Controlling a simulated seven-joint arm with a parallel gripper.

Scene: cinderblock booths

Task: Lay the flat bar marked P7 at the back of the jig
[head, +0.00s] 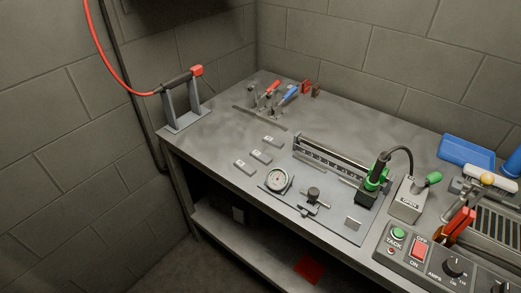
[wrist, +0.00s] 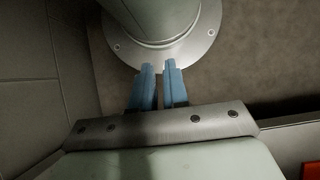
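Three small grey flat bars with pale labels lie in a slanting row left of the jig: a back one (head: 272,140), a middle one (head: 260,156) and a front one (head: 244,166). The labels are too small to read, so I cannot tell which is P7. The jig (head: 335,222) is a flat grey plate with a long rail (head: 330,157) along its back, a round dial (head: 278,180) at its left and a small clamp (head: 313,195) in front. My gripper (wrist: 159,66) shows only in the wrist view: two blue fingers apart, nothing between them, far from the bars.
A green and black tool (head: 372,180) stands at the jig's right end, beside a box marked OPEN (head: 408,200). A control panel (head: 430,255) and blue tray (head: 466,153) are further right. Clamps (head: 270,95) stand at the back, a torch stand (head: 185,105) at the left corner.

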